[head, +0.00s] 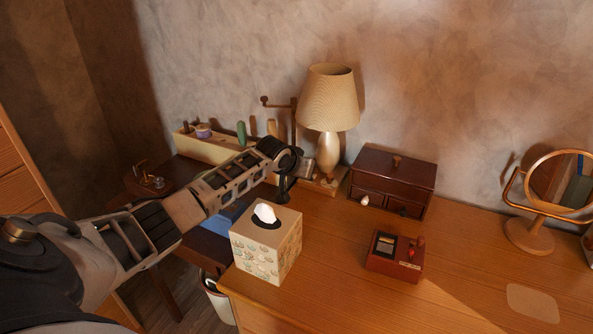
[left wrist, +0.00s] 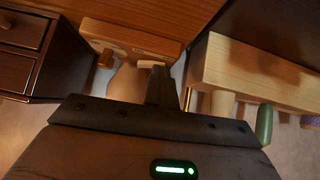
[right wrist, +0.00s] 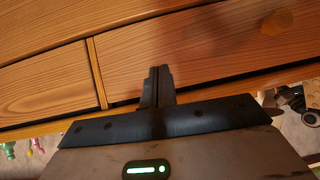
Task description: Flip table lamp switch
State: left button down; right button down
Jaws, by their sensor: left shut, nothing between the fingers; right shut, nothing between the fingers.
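The table lamp (head: 329,98) has a beige shade, a pale rounded body and a wooden base (head: 326,187). It stands at the back of the desk against the wall. My left gripper reaches in beside the base from the left; its fingers (left wrist: 158,74) are shut and empty in the left wrist view. There the lamp base (left wrist: 135,38) shows with a small wooden knob (left wrist: 106,58) and a pale small piece (left wrist: 150,64) right at the fingertips, possibly the switch. I cannot tell whether they touch. My right gripper (right wrist: 158,74) is shut and empty, near a wooden drawer front.
A tissue box (head: 266,243) stands at the desk's front left. A dark drawer chest (head: 392,180) stands right of the lamp, and a red box (head: 395,256) lies in front. A round mirror (head: 558,182) is at the far right. A wooden organizer (head: 205,146) sits behind my left arm.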

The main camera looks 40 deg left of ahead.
pick_arm(q)
jog(key=shift+w+d+p, duration=0.15)
jog(key=shift+d+p, duration=0.3)
jog(key=shift+d, duration=0.45)
jog(key=shift+d+f, duration=0.1)
jog(key=shift+d, duration=0.1)
pick_arm(e)
jog(key=shift+s+d+r, duration=0.1)
jog(key=shift+s+r, duration=0.1)
jog(key=shift+r, duration=0.15)
